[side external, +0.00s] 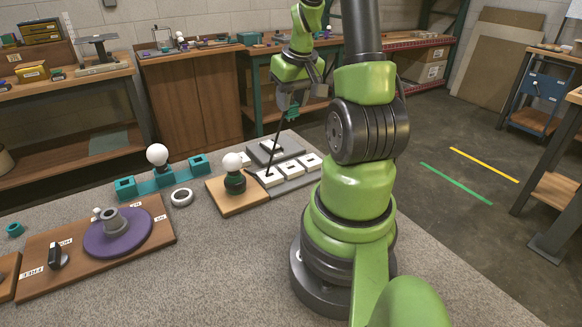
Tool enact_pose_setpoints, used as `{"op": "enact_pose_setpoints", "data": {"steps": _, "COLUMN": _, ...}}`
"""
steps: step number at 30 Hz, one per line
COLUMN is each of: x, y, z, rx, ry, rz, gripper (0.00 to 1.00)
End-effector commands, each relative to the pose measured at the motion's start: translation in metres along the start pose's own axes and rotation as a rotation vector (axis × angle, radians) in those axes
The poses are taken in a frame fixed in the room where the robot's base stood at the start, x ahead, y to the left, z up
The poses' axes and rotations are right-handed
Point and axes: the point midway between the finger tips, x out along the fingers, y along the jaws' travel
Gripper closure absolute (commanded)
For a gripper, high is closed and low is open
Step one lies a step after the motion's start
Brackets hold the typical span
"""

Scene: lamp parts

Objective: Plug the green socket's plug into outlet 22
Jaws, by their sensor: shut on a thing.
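My gripper (291,103) is above the far side of the table, shut on a small dark green piece (293,113) that looks like the plug. A thin dark line (277,143), perhaps its cord, slants down from it toward the leftmost white outlet; its lower end is too small to make out. The green socket (235,183) holds a white bulb (232,162) and stands on a wooden board (228,203). Right of it, several white outlets (291,170) sit in a row on a grey base (292,184). Their numbers cannot be read, so I cannot tell which is 22.
A dark grey block (261,158) lies behind the outlets. To the left are a teal rack (165,180) with a bulb, a white ring (181,197) and a purple disc (118,232) on a wooden board. The front middle of the table is clear.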

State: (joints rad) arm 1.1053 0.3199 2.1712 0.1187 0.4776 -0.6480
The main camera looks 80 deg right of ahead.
Motion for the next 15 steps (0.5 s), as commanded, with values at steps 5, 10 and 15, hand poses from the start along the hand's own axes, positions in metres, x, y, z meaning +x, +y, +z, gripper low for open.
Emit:
{"op": "enact_pose_setpoints", "data": {"steps": 5, "x": 0.0045, "y": 0.0001, "z": 0.0015, "rx": 0.000, "ry": 0.000, "rz": 0.001, "gripper": 1.00}}
{"op": "enact_pose_setpoints", "data": {"steps": 10, "x": 0.0045, "y": 0.0001, "z": 0.0015, "rx": 0.000, "ry": 0.000, "rz": 0.001, "gripper": 1.00}}
{"op": "enact_pose_setpoints", "data": {"steps": 15, "x": 0.0060, "y": 0.0001, "z": 0.0019, "rx": 0.000, "ry": -0.001, "rz": 0.000, "gripper": 1.00}}
